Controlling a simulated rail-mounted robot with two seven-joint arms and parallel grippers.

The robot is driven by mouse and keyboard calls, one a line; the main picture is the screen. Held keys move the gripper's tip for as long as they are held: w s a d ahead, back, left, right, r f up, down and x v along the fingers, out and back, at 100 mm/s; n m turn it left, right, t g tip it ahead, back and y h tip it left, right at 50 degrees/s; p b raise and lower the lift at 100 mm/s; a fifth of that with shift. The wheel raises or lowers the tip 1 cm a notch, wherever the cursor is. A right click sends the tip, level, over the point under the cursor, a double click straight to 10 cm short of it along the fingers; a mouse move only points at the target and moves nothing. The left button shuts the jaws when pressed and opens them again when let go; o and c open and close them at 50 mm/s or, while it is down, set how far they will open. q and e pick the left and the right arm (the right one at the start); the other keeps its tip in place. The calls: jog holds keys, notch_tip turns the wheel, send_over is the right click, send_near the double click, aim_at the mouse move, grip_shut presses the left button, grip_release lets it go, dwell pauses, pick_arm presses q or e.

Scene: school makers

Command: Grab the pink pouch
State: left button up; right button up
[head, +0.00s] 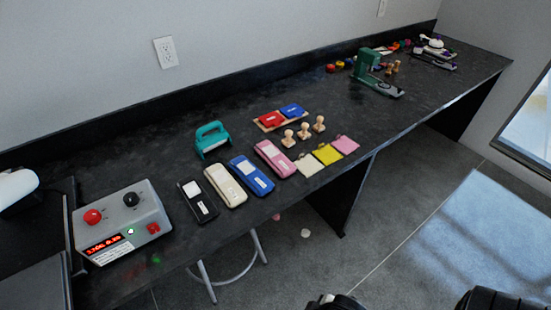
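A small flat pink pouch (345,144) lies on the black bench, near its front edge, at the right end of a row of small pouches. A yellow pouch (327,154) lies just left of it, and a cream pouch (308,166) lies left of that. A longer pink case (274,158) with a white label lies further left. Dark parts, probably of my own arms, show at the bottom edge. Neither gripper can be made out, and nothing is seen touching the pink pouch.
Blue (251,176), cream (225,186) and black (198,201) cases lie left of the pink case. Wooden stamps (304,131) stand behind the pouches. A grey control box (121,222) is at left, a green press (368,66) further back. A stool (232,272) stands below the bench.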

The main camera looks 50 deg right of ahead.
pick_arm(q)
jog(key=shift+o, duration=0.2)
jog(key=o, duration=1.1)
jog(key=shift+d, duration=0.2)
